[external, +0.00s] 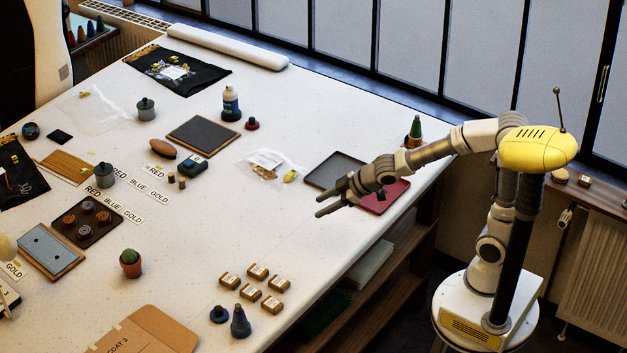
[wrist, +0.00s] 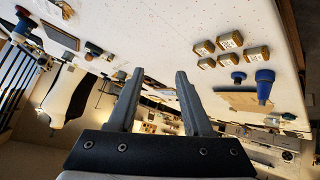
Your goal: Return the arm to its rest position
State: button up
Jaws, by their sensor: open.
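My arm reaches in from the right over the table's right edge in the external view. My gripper (external: 327,199) is above the white table (external: 215,205), with its two dark fingers spread apart and pointing left. In the wrist view my gripper (wrist: 155,75) shows both fingers apart with nothing between them. No object is held. The view there looks upside down, with the table top along the upper part. A dark tray (external: 335,170) and a dark red mat (external: 392,194) lie under or beside my forearm, partly covered by it.
Several small tan boxes (external: 257,271) sit near the front edge, with a dark blue cone-shaped item (external: 240,322) beside them. A green-topped bottle (external: 415,131) stands close to my forearm. A cactus pot (external: 131,263) stands farther left. The table between cactus and gripper is clear.

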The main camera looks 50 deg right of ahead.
jog(key=s+d+r+m+g+h+p, duration=0.1)
jog(key=s+d+m, duration=0.3)
jog(key=s+d, duration=0.5)
jog(key=s+d+r+m+g+h+p, duration=0.2)
jog(key=s+d+r+m, duration=0.1)
jog(key=s+d, duration=0.7)
jog(key=s, duration=0.2)
jog(key=shift+s+r+m, duration=0.35)
jog(key=shift+m, duration=0.05)
